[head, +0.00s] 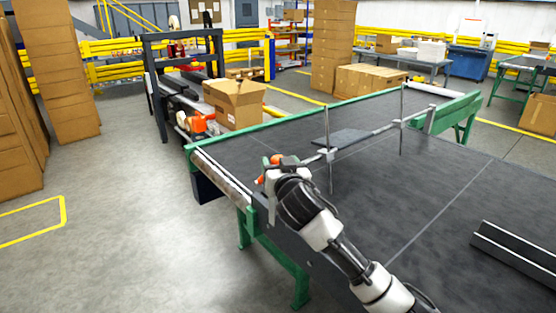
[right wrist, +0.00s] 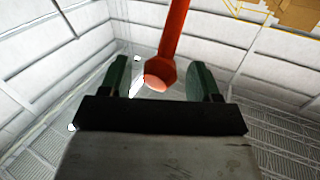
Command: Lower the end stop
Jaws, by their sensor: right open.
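The end stop is a dark flat plate (head: 342,138) on a horizontal metal bar with thin upright rods, standing across the dark conveyor belt (head: 440,180). An orange handle (head: 276,159) shows at the bar's near left end, partly hidden by my right gripper (head: 270,172). In the right wrist view, a red-orange rod with a rounded end (right wrist: 158,74) lies between the two dark green fingers of my right gripper (right wrist: 160,80). The fingers are apart, with a gap on each side of the rod's end. My left gripper is not in view.
A green frame rail (head: 215,165) edges the belt. A grey angled profile (head: 515,252) lies on the belt at right.

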